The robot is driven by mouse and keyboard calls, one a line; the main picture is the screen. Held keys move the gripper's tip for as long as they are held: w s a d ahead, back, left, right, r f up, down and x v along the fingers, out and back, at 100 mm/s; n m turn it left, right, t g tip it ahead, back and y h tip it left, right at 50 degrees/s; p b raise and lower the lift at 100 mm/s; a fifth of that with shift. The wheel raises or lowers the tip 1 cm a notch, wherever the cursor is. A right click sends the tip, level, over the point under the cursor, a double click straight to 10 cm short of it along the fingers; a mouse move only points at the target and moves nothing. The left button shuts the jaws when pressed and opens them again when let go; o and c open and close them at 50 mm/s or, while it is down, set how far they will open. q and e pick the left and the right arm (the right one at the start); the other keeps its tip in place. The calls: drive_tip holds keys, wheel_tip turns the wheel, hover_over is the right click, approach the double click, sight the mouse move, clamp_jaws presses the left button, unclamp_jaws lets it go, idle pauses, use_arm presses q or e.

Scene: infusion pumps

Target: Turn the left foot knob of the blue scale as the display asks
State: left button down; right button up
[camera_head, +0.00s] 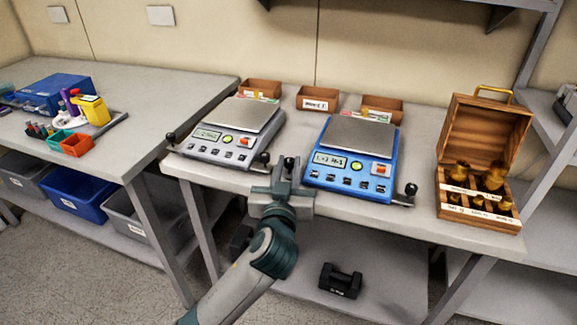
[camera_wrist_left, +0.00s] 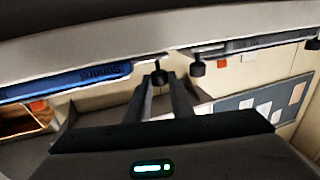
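The blue scale (camera_head: 352,160) stands at the table's front edge with a steel pan. Its small display (camera_head: 331,161) shows text like "L +3", the rest hard to read. In the left wrist view, the scale's blue front (camera_wrist_left: 85,79) is at left, and its black left foot knob (camera_wrist_left: 160,76) appears between my left fingertips. In the head view my left gripper (camera_head: 285,168) hides that knob. My left gripper (camera_wrist_left: 162,92) has its fingers apart; I cannot tell whether they touch the knob. My right gripper is in neither view.
A grey scale (camera_head: 228,132) stands to the left, its right foot knob (camera_wrist_left: 197,67) close beside my left gripper. The blue scale's right knob (camera_head: 410,189) is clear. A wooden weight box (camera_head: 480,207) stands at right; small brown bins (camera_head: 318,98) are behind.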

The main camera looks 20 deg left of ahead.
use_arm(q)
drive_tip(key=shift+a+h, duration=0.1)
drive_tip(key=shift+h, duration=0.2)
